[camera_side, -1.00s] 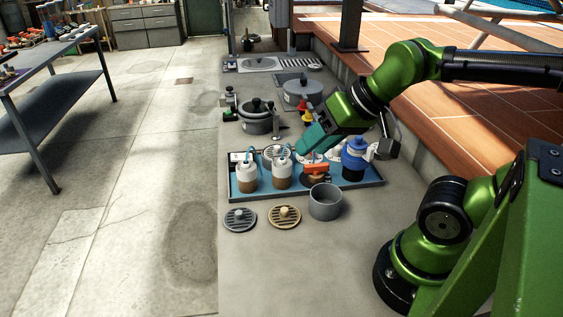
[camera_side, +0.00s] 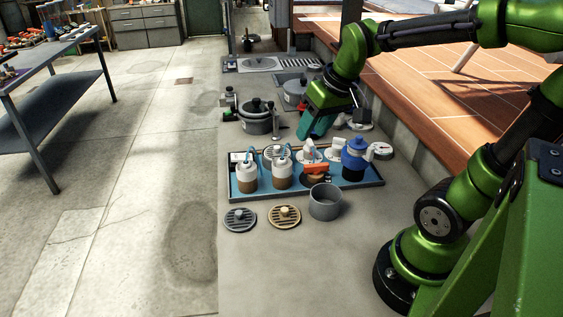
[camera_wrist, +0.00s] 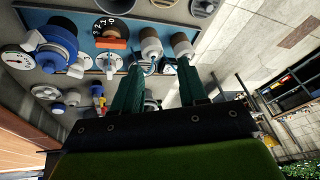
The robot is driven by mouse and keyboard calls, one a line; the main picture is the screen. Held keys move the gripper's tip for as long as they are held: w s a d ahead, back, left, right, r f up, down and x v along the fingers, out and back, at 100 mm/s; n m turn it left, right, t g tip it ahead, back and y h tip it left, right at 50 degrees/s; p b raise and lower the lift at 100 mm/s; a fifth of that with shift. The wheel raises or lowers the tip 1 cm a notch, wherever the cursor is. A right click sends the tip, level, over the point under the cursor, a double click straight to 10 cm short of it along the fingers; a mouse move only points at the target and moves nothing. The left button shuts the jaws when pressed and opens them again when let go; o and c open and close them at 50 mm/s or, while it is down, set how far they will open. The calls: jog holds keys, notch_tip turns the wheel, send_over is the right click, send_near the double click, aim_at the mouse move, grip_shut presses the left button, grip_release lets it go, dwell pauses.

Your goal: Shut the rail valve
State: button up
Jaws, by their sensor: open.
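My gripper (camera_side: 314,130) is open and empty above the back edge of the blue tray (camera_side: 232,190). Its two teal fingers point down and stand apart in the wrist view (camera_wrist: 161,75). A round fitting with an orange bar handle (camera_side: 317,168) sits in the tray; it also shows in the wrist view (camera_wrist: 113,43). White fittings (camera_side: 310,152) stand just behind it, below my gripper. A red and yellow fitting (camera_wrist: 98,92) shows in the wrist view beside the fingers. I cannot tell for certain which of these is the rail valve.
Two white-topped bottles (camera_side: 246,178) and a blue canister (camera_side: 355,157) stand in the tray. A grey cup (camera_side: 325,202) and two slotted discs (camera_side: 284,216) lie in front. A lidded grey pot (camera_side: 257,117) is behind left. The floor (camera_side: 120,200) at left is clear.

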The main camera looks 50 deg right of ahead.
aim_at(317, 165)
jog(key=w+d+f+n+g, duration=0.2)
jog(key=w+d+n+g, duration=0.25)
jog(key=d+n, duration=0.8)
jog(key=shift+n, duration=0.25)
jog(key=f, duration=1.6)
jog(key=shift+w+a+f, duration=0.1)
jog(key=shift+w+a, duration=0.1)
jog(key=shift+a, duration=0.15)
grip_shut()
